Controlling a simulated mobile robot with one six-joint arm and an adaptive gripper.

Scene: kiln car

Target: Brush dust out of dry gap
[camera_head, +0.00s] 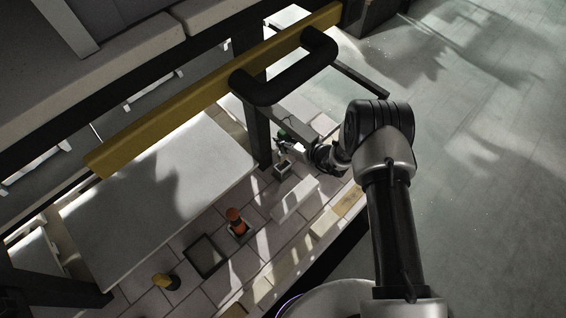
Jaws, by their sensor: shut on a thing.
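My gripper (290,147) is at the end of my arm, low over the brick deck beside the dark upright post. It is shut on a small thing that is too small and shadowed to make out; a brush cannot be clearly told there. The pale brick deck (268,240) has thin dark seams between its bricks. Which seam is the dry gap, and whether dust lies in it, cannot be told at this size. A small grey open box (282,168) stands just below my gripper in the picture.
A white block (295,199) lies on the deck, right of an orange and black object (237,222), a dark-rimmed square tray (205,256) and a yellow-topped object (167,281). The floor at right is clear.

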